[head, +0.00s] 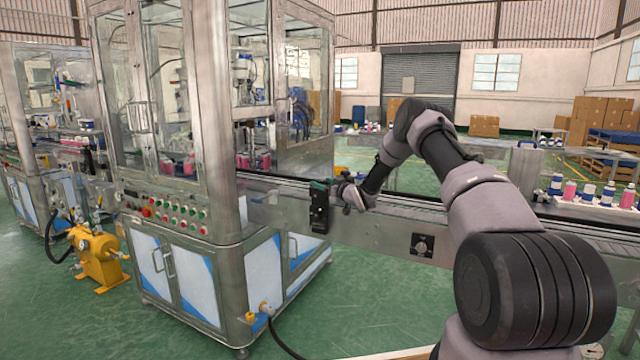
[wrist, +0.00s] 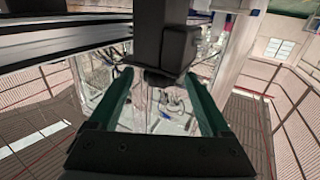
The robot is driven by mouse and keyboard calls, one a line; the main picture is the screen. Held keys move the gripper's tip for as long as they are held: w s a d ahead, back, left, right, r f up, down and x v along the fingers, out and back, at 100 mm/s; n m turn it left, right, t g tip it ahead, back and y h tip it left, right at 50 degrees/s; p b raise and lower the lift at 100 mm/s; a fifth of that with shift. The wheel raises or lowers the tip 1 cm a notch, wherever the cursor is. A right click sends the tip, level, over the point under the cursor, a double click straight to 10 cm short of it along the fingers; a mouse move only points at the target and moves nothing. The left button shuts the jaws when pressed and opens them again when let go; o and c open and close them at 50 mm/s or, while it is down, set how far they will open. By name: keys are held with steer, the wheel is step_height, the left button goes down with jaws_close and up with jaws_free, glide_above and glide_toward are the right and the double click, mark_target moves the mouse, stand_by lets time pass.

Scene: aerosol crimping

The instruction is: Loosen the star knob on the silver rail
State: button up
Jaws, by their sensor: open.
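In the wrist view, a black block-shaped bracket (wrist: 165,42) hangs by the silver rail (wrist: 62,46). A small dark piece (wrist: 158,79) at its lower end lies between my fingertips; it may be the star knob, but its lobes cannot be made out. My gripper (wrist: 157,76) is open, with one green finger on each side of that piece. Contact cannot be told. In the head view, my gripper (head: 322,186) is at the conveyor's near side, at the top of a black upright unit (head: 319,210). The knob cannot be made out there.
A glazed steel machine (head: 200,130) with coloured buttons stands just left of my gripper. The conveyor (head: 400,207) runs right from it, with a dark square switch plate (head: 422,245) on its side. A yellow pump (head: 97,255) stands at left. Green floor in front is mostly clear.

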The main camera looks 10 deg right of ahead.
steer(key=shift+x, duration=1.1)
jaws_close()
steer(key=shift+d+n+g+y, duration=0.1)
steer(key=shift+n+g+y, duration=0.2)
steer(key=shift+n+y, duration=0.15)
steer(key=shift+n+g+y, duration=1)
steer(key=shift+n+y, duration=0.05)
steer(key=shift+y, duration=0.4)
